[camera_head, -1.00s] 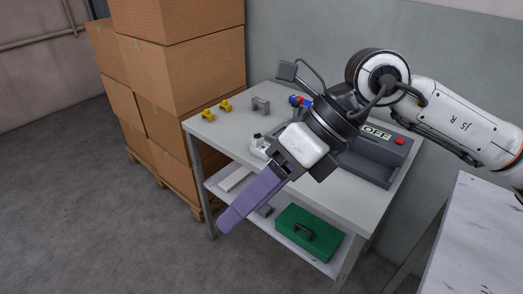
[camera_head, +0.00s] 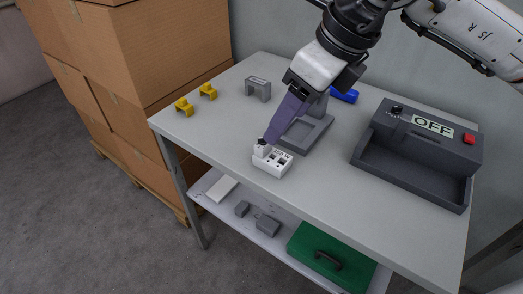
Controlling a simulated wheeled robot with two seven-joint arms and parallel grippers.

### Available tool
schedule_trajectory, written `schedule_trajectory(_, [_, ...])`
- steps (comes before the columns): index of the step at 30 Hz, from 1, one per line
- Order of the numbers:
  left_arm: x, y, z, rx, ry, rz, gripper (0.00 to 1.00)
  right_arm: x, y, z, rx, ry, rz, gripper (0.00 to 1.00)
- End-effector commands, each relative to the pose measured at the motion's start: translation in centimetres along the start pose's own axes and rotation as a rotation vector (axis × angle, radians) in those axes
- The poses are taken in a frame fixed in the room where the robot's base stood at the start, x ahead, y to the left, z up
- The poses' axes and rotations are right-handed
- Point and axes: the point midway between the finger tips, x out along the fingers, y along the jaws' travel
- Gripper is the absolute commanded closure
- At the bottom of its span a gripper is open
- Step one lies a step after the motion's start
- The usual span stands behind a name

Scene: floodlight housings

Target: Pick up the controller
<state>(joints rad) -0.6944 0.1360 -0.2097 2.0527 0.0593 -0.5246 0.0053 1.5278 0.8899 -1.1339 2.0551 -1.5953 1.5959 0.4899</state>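A small white block (camera_head: 272,164) with dark square openings on top sits near the front edge of the grey table (camera_head: 330,190); it may be the controller, but no label confirms this. A smaller white piece with a dark top (camera_head: 262,148) stands at its left end. My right gripper (camera_head: 268,138) reaches down from above, its purple fingers ending at this smaller piece. The fingers are seen from the side and overlap, so their gap and any contact are hidden. My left gripper is out of view.
A grey fixture (camera_head: 308,136) stands just behind my fingers. A grey box marked OFF (camera_head: 420,150) with a red button is at right. Two yellow brackets (camera_head: 184,107) and a grey bracket (camera_head: 258,89) lie at left. A green case (camera_head: 330,262) is on the lower shelf.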

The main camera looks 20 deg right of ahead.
Motion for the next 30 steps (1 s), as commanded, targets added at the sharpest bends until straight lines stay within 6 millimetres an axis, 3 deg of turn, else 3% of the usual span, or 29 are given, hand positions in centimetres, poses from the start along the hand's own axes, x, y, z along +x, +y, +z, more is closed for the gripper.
schedule_trajectory(1, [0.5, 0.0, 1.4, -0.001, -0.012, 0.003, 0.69, 1.1, 0.0, -0.4, 0.0, 0.0, 0.0, 0.41])
schedule_trajectory(3, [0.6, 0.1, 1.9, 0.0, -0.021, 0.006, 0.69, 1.5, 0.0, -0.6, 0.0, 0.0, 0.001, 0.41])
schedule_trajectory(8, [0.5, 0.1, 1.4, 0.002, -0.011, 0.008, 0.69, 2.7, 0.0, -0.6, 0.001, 0.003, 0.002, 0.41])
schedule_trajectory(25, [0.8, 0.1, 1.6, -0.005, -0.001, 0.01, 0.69, 10.4, -0.2, -0.4, 0.001, 0.003, 0.003, 0.41])
schedule_trajectory(30, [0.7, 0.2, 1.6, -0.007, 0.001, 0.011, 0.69, 11.6, -0.3, -0.3, 0.001, 0.0, 0.002, 0.41])
